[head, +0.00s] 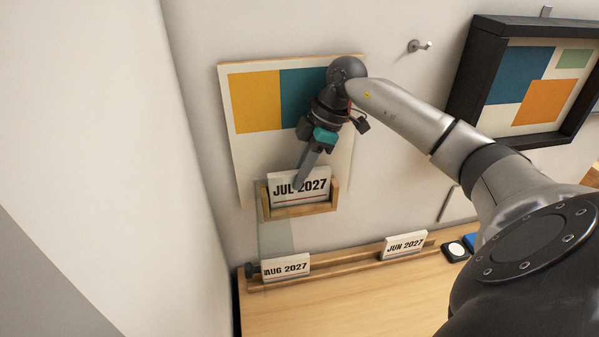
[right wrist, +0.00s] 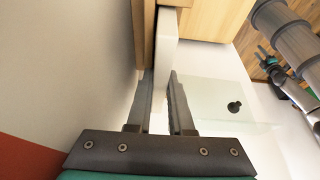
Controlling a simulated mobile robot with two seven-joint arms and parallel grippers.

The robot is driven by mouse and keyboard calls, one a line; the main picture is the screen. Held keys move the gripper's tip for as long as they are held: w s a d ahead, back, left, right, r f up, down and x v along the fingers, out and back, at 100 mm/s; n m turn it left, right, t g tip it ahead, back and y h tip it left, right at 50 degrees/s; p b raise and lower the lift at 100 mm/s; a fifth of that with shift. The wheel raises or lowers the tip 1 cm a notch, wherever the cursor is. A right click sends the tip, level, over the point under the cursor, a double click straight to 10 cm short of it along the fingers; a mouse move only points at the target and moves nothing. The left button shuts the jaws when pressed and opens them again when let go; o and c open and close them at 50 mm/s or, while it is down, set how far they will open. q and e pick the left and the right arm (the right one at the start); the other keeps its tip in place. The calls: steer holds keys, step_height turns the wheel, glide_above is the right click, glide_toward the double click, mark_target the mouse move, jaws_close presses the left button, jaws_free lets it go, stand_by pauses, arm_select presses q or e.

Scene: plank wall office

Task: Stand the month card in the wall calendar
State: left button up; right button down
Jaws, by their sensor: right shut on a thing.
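The wall calendar (head: 240,150) is a pale board with coloured blocks and a small wooden pocket (head: 308,208) at its lower part. The JUL 2027 month card (head: 316,188) stands in the pocket, its lower edge behind the front lip. My right gripper (head: 299,180) is shut on this card from above. In the right wrist view the white card (right wrist: 166,60) shows between the fingers (right wrist: 160,105), beside the wood. Part of my left arm shows at the right of that view, with its small gripper (right wrist: 264,57), too small to read.
Below, a wooden rail (head: 345,262) on the desk holds an AUG 2027 card (head: 285,267) and a JUN 2027 card (head: 404,245). A clear panel (head: 275,236) stands under the pocket. A dark-framed picture (head: 462,95) and wall hook (head: 418,46) are at right.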

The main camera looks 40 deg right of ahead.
steer(key=c, duration=0.8)
jaws_free()
steer(key=v, duration=1.2)
steer(key=shift+s, duration=0.1)
